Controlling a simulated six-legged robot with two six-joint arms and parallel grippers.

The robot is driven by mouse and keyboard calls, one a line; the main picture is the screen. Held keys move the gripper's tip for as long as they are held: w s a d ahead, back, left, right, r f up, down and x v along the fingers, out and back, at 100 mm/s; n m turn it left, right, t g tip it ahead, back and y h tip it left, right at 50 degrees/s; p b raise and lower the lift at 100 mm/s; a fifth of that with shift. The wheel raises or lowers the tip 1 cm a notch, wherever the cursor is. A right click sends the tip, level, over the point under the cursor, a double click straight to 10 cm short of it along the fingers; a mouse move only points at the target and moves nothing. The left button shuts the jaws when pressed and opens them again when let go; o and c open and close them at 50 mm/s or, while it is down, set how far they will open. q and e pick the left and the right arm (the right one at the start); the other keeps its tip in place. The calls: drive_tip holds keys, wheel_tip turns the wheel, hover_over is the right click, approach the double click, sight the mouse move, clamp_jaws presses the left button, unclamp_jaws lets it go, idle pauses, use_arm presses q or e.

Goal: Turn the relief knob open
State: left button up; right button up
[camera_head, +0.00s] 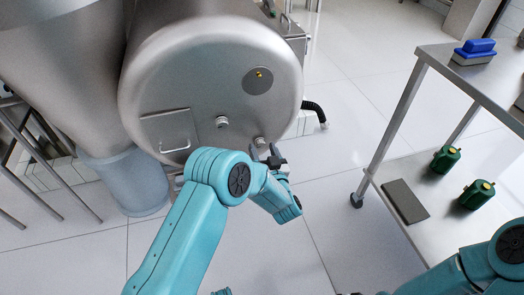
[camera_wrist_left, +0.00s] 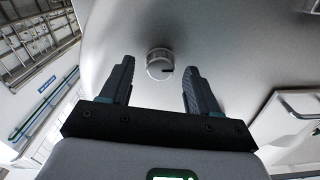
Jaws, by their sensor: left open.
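A round, pale metal knob (camera_wrist_left: 159,64) with a dark mark on its rim stands out from the separator's curved face in the left wrist view. In the head view, one small knob (camera_head: 260,142) sits low on the drum face, and a second one (camera_head: 222,122) sits up and left of it. My left gripper (camera_head: 269,157) is by the lower knob; its fingers are partly hidden by my wrist. In the wrist view its two fingers (camera_wrist_left: 157,88) are apart and empty, with the knob ahead between their tips, not gripped. My right arm shows at the lower right; its gripper is out of view.
The steel separator drum (camera_head: 175,75) has a hatch with a handle (camera_head: 174,147) at its lower left and a round plate (camera_head: 258,80) above. A black hose (camera_head: 314,110) curves at its right. A metal table (camera_head: 470,72) stands at the right. Tiled floor between is clear.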

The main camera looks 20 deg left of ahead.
use_arm(q)
drive_tip(key=shift+x, duration=0.8)
drive_tip(key=c, duration=1)
